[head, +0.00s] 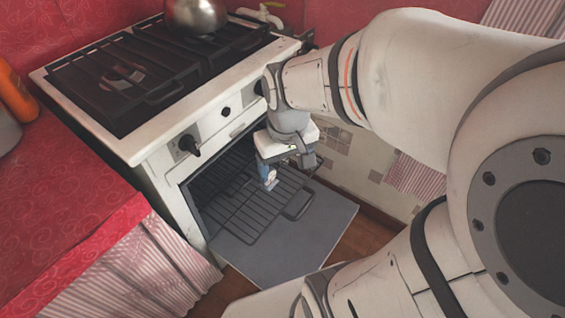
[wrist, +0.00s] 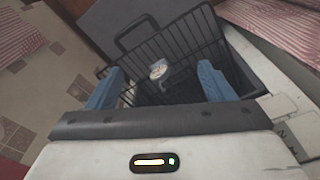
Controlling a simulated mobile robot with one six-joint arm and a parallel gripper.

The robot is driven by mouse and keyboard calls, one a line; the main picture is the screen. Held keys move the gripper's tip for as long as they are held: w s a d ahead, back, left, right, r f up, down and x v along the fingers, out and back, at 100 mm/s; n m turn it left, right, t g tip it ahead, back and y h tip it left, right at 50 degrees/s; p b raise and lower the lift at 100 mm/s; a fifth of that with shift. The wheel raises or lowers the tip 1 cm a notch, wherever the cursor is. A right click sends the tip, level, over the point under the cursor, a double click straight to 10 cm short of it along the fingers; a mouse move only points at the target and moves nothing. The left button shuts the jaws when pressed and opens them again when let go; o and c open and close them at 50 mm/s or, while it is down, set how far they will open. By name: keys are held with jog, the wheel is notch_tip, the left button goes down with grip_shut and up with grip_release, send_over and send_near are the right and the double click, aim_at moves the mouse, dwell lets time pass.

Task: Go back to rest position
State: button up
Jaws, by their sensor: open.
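My gripper (head: 268,182) hangs over the dark wire rack (head: 240,205) at the mouth of the open oven (head: 200,185). In the wrist view its two blue fingers (wrist: 159,75) are spread apart. A small object with a pale round top (wrist: 158,70) shows between and beyond the fingers, over the rack. It is too small to name, and I cannot tell whether anything touches it.
The oven door (head: 305,235) is folded down below the rack. The stove top (head: 150,75) carries a metal kettle (head: 195,15). A red-covered counter (head: 60,200) with a striped curtain stands at left. A tiled wall (head: 345,155) lies close at right.

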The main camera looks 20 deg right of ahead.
jog(key=s, duration=0.2)
jog(key=s+m, duration=0.1)
jog(key=shift+s+a+r, duration=0.2)
jog(key=shift+s+a, duration=0.15)
jog(key=shift+s, duration=0.05)
jog(key=shift+r, duration=0.1)
notch_tip(320, 180, up, 24)
jog(key=t+p, duration=0.1)
jog(key=p, duration=2)
jog(key=shift+f+t, duration=0.25)
jog(key=shift+t, duration=0.05)
jog(key=shift+w, duration=0.1)
